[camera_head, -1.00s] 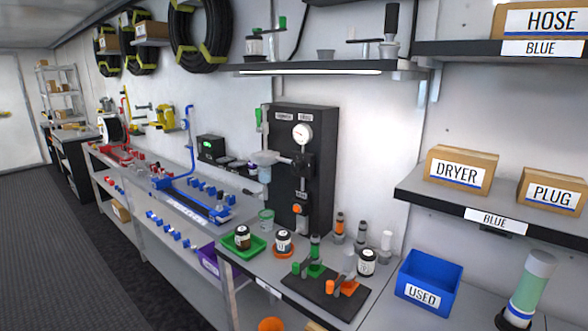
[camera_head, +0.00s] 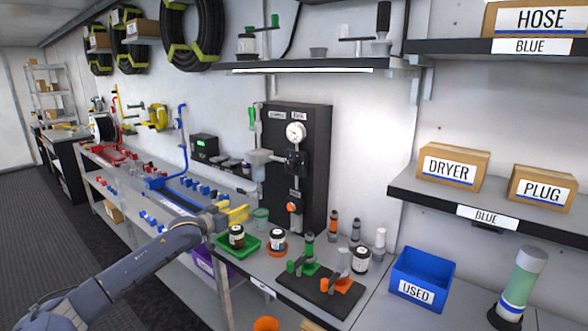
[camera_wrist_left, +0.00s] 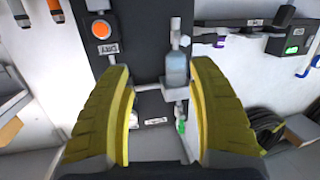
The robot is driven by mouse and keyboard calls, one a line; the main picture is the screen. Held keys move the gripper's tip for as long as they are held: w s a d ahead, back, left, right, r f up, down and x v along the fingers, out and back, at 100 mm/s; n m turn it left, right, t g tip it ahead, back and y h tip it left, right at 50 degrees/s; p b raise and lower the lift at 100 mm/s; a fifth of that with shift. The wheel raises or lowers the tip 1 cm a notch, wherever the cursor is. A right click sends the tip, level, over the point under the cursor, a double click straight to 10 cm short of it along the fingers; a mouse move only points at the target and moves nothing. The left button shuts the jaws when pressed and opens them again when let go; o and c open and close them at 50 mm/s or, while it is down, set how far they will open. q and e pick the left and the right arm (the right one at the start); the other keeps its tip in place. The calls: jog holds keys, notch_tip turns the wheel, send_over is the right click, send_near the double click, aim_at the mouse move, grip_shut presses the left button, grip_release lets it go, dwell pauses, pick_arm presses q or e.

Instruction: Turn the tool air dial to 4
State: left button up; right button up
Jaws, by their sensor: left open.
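A black panel (camera_head: 316,180) stands against the wall behind the workbench. It carries a round white gauge (camera_head: 296,131), a dark fitting (camera_head: 297,160) below it, and a round orange knob (camera_head: 292,207) lower down. Which part is the tool air dial I cannot tell; the small labels are unreadable. My left gripper (camera_head: 236,214) is in front of the panel, to its left and apart from it. In the left wrist view the gripper's yellow fingers (camera_wrist_left: 163,110) are spread with nothing held, and the orange knob (camera_wrist_left: 100,29) shows at upper left. My right gripper is not in view.
A green tray (camera_head: 252,243) with a jar, an orange dish with another jar, and a dark board (camera_head: 318,290) with fittings sit on the bench. A blue bin (camera_head: 424,277) stands to the right. A shelf (camera_head: 310,68) overhangs the panel.

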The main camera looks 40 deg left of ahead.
aim_at(289, 166)
pick_arm(q)
jog(key=w+d+r+t+h, duration=0.2)
jog(key=w+d+r+h, duration=0.15)
jog(key=d+r, duration=0.75)
jog(key=shift+w+a+r, duration=0.25)
jog(key=shift+w+r, duration=0.05)
jog(key=shift+w, duration=2.4)
jog(key=shift+w+a+r, duration=0.3)
jog(key=shift+w+r, duration=0.05)
jog(key=shift+w, duration=2.35)
jog(key=shift+w+a+r, duration=0.25)
jog(key=shift+w+r, duration=0.05)
jog(key=shift+w, duration=2.4)
jog(key=shift+c, duration=0.5)
grip_shut()
